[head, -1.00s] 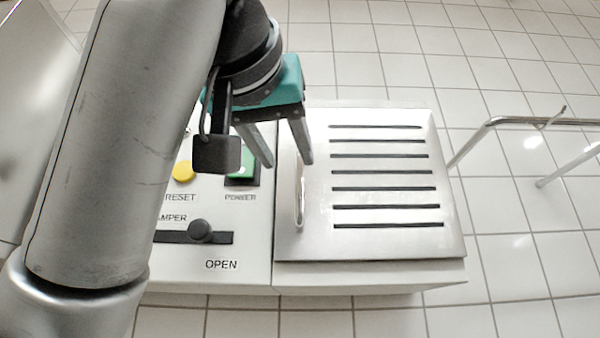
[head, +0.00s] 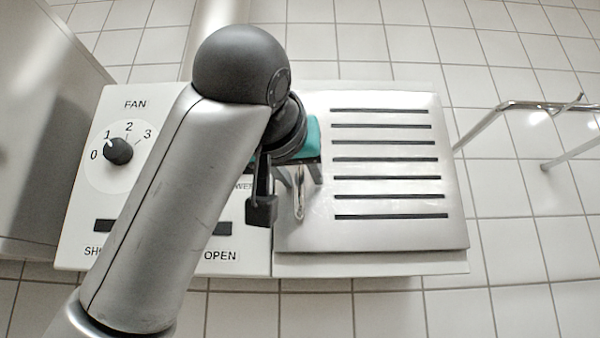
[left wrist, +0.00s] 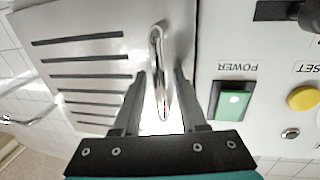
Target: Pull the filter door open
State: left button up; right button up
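The filter door (head: 386,232) is a brushed metal panel with several dark horizontal slots. It looks closed on the white cabinet in the head view, and it also shows in the left wrist view (left wrist: 60,28). Its upright bar handle (head: 299,206) is near the door's left edge. My left gripper (head: 303,186) is at the handle, partly hidden by my own arm. In the left wrist view, the open fingers (left wrist: 160,76) stand on either side of the handle (left wrist: 156,45), with gaps showing. My right gripper is not in view.
The control panel left of the door has a fan knob (head: 118,151), a green power switch (left wrist: 232,101) and a yellow reset button (left wrist: 303,98). A metal rail (head: 530,106) stands at the right over the tiled floor. A grey metal surface (head: 30,130) is at far left.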

pick_arm(q)
grip_shut()
dwell(1.2)
